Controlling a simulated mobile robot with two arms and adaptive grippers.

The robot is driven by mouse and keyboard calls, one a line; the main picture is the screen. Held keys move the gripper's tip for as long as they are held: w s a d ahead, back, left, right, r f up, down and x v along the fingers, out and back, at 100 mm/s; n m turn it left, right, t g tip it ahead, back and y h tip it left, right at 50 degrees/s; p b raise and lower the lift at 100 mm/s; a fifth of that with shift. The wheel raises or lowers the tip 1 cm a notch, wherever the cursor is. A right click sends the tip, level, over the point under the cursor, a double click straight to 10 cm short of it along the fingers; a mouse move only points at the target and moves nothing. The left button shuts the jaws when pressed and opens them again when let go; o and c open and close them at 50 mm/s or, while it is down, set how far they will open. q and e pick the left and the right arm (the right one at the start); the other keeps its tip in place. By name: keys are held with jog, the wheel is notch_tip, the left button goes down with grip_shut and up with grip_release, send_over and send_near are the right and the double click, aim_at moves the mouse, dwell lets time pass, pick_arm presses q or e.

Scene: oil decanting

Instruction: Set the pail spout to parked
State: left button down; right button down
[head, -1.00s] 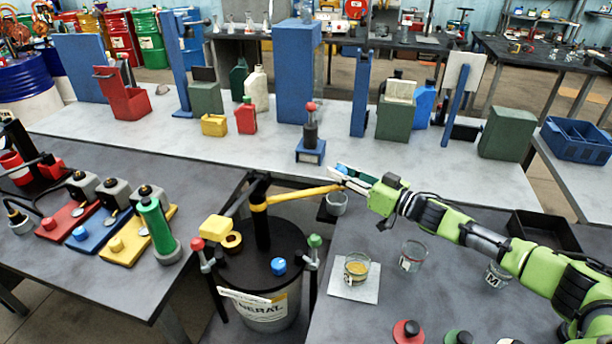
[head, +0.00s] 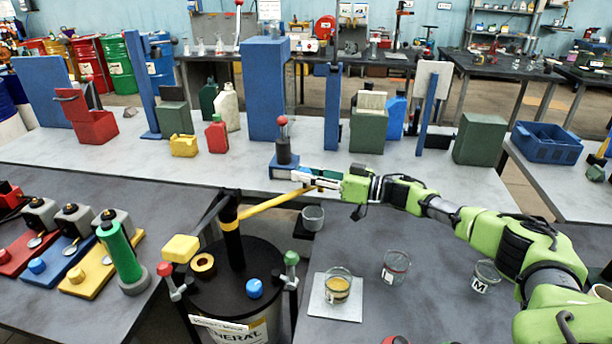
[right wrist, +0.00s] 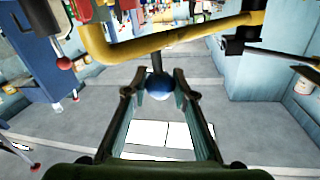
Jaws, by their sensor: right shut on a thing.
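The pail (head: 272,325) stands between the tables with a black lid and a partly hidden "NERAL" label. Its yellow spout (head: 265,205) runs from a black column (head: 232,232) toward the back right. My right gripper (head: 312,180) is at the spout's outer end. In the right wrist view the yellow spout (right wrist: 150,44) crosses above the fingers (right wrist: 160,90). They are shut on a round blue knob (right wrist: 187,88) below the spout. A grey cup (head: 312,217) sits in front of the spout's end at the table edge. My left gripper is not in view.
A yellow block (head: 181,248), red and green-topped clamps and a blue knob (head: 254,288) are around the lid. A glass of amber oil (head: 338,285) and empty beakers (head: 396,267) stand on the right table. A blue stand (head: 284,165) is close beyond the gripper.

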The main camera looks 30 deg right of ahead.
jog(key=shift+w+r, duration=0.1)
jog(key=c, duration=1.7)
grip_release()
jog(key=shift+w, duration=0.2)
jog(key=shift+s, duration=0.1)
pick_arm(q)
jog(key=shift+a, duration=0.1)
pick_arm(e)
jog(key=v, duration=1.1)
jog(key=shift+s+d, duration=0.3)
